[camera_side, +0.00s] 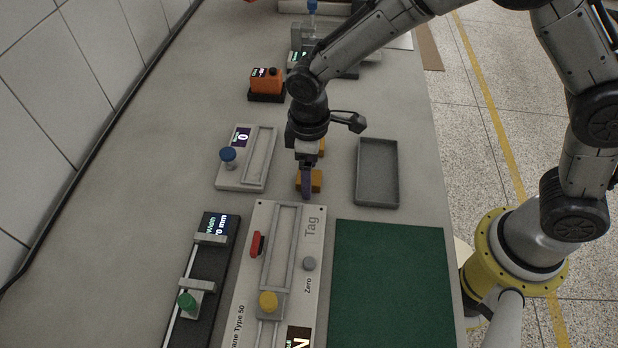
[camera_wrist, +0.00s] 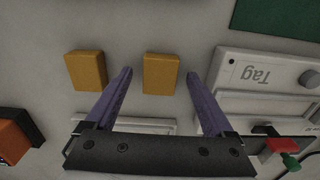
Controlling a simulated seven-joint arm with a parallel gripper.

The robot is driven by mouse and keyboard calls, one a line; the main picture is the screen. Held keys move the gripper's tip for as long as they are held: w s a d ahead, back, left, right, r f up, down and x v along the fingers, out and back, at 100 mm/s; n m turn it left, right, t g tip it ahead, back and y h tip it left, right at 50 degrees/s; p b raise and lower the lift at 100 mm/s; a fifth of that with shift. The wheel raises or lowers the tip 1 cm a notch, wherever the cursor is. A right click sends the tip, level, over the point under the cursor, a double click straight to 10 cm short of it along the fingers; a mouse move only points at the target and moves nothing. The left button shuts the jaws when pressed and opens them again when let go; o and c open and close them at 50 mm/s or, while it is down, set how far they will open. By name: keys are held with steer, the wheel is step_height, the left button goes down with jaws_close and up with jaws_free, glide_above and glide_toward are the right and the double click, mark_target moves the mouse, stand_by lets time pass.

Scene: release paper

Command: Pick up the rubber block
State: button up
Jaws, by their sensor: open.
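Two similar orange-yellow blocks lie on the grey table. In the wrist view one block (camera_wrist: 161,73) appears between the two purple fingers of my open gripper (camera_wrist: 158,74), with gaps on both sides. The other block (camera_wrist: 86,70) lies left of the left finger. I cannot tell by look which is rubber. In the side view my gripper (camera_side: 306,188) points down at the nearer block (camera_side: 316,181), partly covering it. The farther block (camera_side: 321,147) shows only partly behind my gripper. The fingertips' height over the table is hard to judge.
A grey tray (camera_side: 359,185) stands right of the blocks, and a device with a blue knob (camera_side: 228,155) stands left. The "Tag" instrument (camera_side: 313,250) and a green mat (camera_side: 390,280) lie in front. An orange box (camera_side: 265,82) sits farther back.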

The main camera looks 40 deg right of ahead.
steer(key=shift+f, duration=0.3)
jaws_close()
stand_by(0.3)
steer(key=shift+r, duration=0.1)
